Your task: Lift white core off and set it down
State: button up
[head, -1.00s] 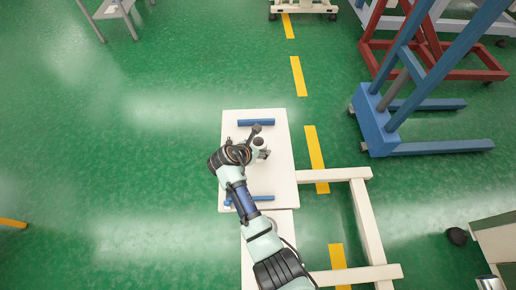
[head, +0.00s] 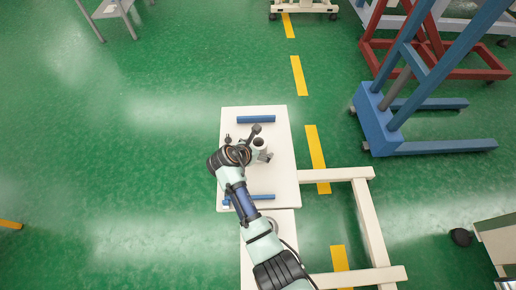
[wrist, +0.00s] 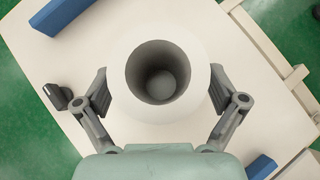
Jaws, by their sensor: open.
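The white core (wrist: 160,113) is a thick-walled hollow cylinder seen from above in the wrist view, with a dark round bore. It stands upright on the pale board (head: 282,180), and it also shows in the head view (head: 262,149). My gripper (wrist: 160,80) is open around the core, with one finger on its left and one on its right. A gap seems to show at each side; whether either pad touches is unclear. The core's foot is hidden under its top.
A blue bar (head: 256,119) lies near the board's far edge and another (head: 262,197) near its near edge. A small black knob (wrist: 59,96) is left of the left finger. A cream frame (head: 334,175) adjoins on the right.

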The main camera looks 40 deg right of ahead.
jog(key=v, duration=1.2)
dwell(0.5)
jog(key=s+a+r+m+t+y, duration=0.25)
jog(key=a+r+m+t, duration=0.2)
jog(key=a+m, duration=0.3)
jog(key=s+a+r+m+t+y+p, duration=0.1)
jog(key=s+a+r+m+t+y, duration=0.2)
jog(key=a+r+m, duration=0.4)
jog(key=s+a+r+m+t+y, duration=0.1)
jog(key=a+r+m+t+y, duration=0.4)
jog(key=a, duration=0.4)
notch_tip(320, 180, up, 31)
jog(key=g+h+p, duration=0.1)
jog(key=p, duration=3)
jog(key=shift+w+d+f+h+p, duration=0.15)
jog(key=shift+w+h+p, duration=0.05)
jog(key=shift+h+p, duration=0.15)
